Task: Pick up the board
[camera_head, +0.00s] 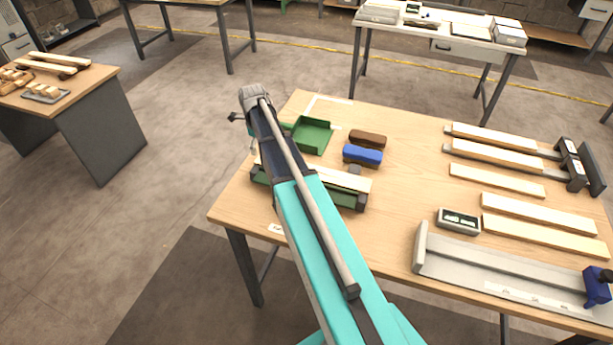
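Several pale wooden boards are in view, and I cannot tell which one the task means. One board (343,179) lies at a low green fixture with dark end blocks (345,200), partly hidden behind my arm. At the right, two boards (497,155) lie side by side on a dark rack (575,165). A shorter board (496,181) lies in front of them. Two longer boards (540,212) lie closer to the grey jig. My arm reaches over the table's left part. My gripper is hidden behind it; only small dark parts show beside its far end.
On the table (400,215) are a green dustpan-like tray (312,135), a brown block (367,138), a blue block (362,155), a small grey box (458,221) and a long grey jig (500,268). The table's middle is clear. Other benches (85,75) stand beyond.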

